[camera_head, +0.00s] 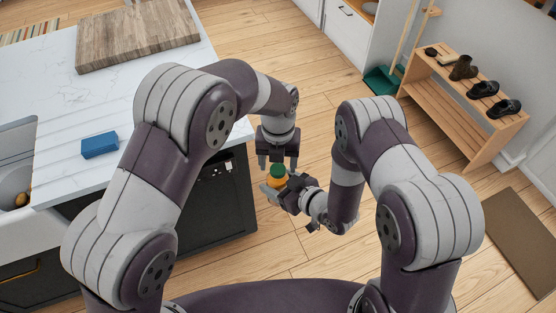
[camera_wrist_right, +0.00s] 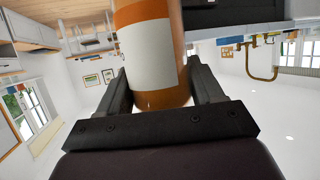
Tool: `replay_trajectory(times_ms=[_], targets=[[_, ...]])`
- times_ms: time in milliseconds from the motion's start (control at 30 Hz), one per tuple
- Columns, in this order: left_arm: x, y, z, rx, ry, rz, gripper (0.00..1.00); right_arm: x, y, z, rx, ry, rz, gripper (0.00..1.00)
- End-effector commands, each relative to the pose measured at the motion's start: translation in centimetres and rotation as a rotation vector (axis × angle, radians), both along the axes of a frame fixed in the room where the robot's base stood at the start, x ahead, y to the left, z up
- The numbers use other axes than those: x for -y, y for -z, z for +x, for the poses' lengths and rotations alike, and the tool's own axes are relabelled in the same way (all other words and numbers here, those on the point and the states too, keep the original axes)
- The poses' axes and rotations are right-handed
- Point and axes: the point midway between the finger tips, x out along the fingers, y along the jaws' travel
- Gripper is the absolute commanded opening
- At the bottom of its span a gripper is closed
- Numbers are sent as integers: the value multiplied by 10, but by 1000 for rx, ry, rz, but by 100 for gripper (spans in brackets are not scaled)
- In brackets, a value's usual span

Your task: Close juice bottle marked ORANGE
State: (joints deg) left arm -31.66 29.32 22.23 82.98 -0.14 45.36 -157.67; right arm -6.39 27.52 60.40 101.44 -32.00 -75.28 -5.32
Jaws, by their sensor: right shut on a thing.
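An orange juice bottle (camera_head: 275,183) with a green cap (camera_head: 278,171) is held off the floor in front of me in the head view. My right gripper (camera_head: 281,189) is shut on its body. The right wrist view shows the bottle's orange side and blank-looking white label (camera_wrist_right: 151,55) between the two fingers (camera_wrist_right: 157,88); no marking is readable. My left gripper (camera_head: 278,160) points down just above the cap, its fingers apart. I cannot tell whether it touches the cap or how firmly the cap sits.
A white marble counter (camera_head: 60,75) at left carries a wooden board (camera_head: 137,36) and a blue sponge-like block (camera_head: 99,145). A dark cabinet side (camera_head: 215,195) is close to the grippers. A wooden shoe rack (camera_head: 450,105) stands at right. The wood floor between is free.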

Motion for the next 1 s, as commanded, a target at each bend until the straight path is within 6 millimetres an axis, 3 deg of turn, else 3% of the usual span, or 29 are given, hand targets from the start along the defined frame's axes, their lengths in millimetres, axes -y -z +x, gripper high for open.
replay_trajectory(times_ms=[167, 500, 900, 1000], targets=[[0, -2, 0, 0, 0, 0, 65, 0, -1, 1, 3, 1, 1, 0], [0, -42, 0, -1, -1, 0, 65, 0, -1, 1, 3, 1, 1, 0], [2, -50, 2, 8, 0, -5, 64, 0, -1, 1, 4, 1, 2, 0], [3, -56, 3, 13, -163, -11, 64, 0, -1, 1, 3, 1, 1, 0]])
